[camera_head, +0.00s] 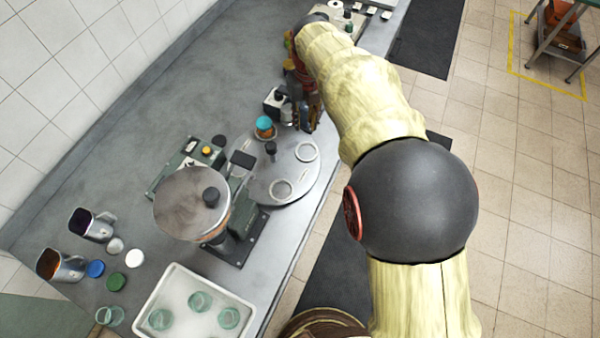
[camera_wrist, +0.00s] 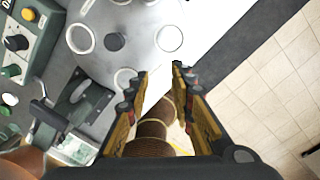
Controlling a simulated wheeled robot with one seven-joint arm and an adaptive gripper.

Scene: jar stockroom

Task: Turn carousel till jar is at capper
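The grey round carousel (camera_head: 262,180) has a black centre knob (camera_head: 271,148) and pale ring-shaped seats on its top. It also fills the upper middle of the wrist view (camera_wrist: 143,52). A jar with a teal top and orange contents (camera_head: 265,127) stands at the carousel's far side in the head view; I cannot make it out in the wrist view. The green capper with a black head (camera_head: 243,159) stands at the carousel's left edge. My gripper (camera_wrist: 161,72) is open and empty, its fingertips near the carousel rim beside a ring seat (camera_wrist: 168,38). Whether they touch it is unclear.
A hopper with a round grey lid (camera_head: 180,196) stands left of the capper. A control box with a yellow button (camera_head: 207,150) is behind it. A white tray (camera_head: 175,273) holds glass jars at the front. Metal jugs (camera_head: 92,225) and loose lids stand left. Open floor lies right.

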